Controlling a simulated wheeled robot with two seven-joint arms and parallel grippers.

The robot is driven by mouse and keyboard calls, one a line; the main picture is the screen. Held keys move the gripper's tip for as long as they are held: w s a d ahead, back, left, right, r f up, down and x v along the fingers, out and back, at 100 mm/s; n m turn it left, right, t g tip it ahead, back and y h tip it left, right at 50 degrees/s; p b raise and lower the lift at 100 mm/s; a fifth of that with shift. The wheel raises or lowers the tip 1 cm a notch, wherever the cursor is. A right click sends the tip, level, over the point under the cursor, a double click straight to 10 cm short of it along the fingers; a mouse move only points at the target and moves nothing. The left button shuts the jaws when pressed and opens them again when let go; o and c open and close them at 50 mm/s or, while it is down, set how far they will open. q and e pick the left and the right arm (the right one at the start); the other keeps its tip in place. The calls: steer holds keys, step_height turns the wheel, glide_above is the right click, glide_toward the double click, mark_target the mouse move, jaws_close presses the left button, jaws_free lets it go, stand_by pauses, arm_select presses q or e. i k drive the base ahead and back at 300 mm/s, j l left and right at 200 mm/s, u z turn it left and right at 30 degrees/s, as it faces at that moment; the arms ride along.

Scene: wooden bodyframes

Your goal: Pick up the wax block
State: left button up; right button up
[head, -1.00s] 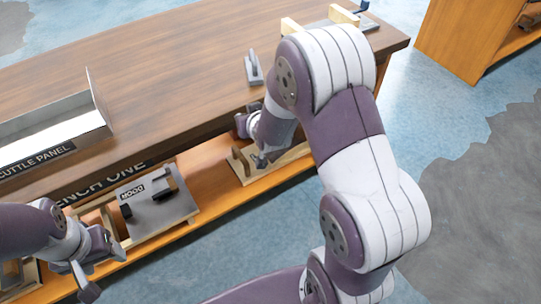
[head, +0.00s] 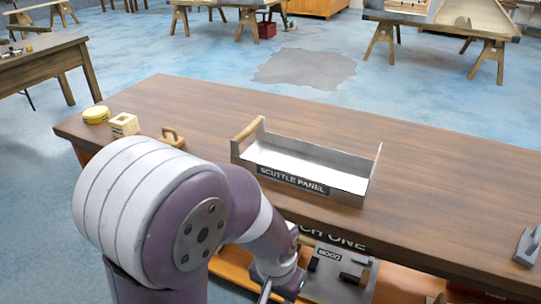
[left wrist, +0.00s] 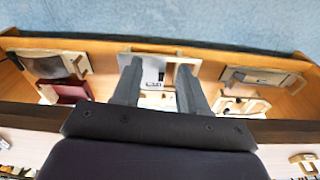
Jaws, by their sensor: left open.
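No object is clearly identifiable as the wax block. A round yellow item (head: 96,114), a pale wooden block with an opening (head: 124,124) and a small wooden piece with a handle (head: 172,137) sit at the bench's left end. My left gripper (left wrist: 159,66) is open and empty in the left wrist view, its two dark fingers apart over the lower shelf. A grey plate on a wooden frame (left wrist: 153,66) shows between and beyond them. In the head view, my left arm reaches down in front of the bench and the fingers are mostly cut off. My right gripper is out of view.
The wooden bench top (head: 420,190) carries a metal tray labelled SCUTTLE PANEL (head: 315,165) and a grey tool (head: 529,247) at right. A grey labelled panel (head: 338,280) is on the shelf below. Several framed panels and a dark red item (left wrist: 64,92) line the shelf.

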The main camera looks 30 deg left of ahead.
mark_target(174, 141)
steer(key=u, duration=0.4)
steer(key=j+u, duration=0.15)
steer(key=u, duration=0.7)
steer(key=j+u, duration=0.1)
steer(key=u, duration=0.3)
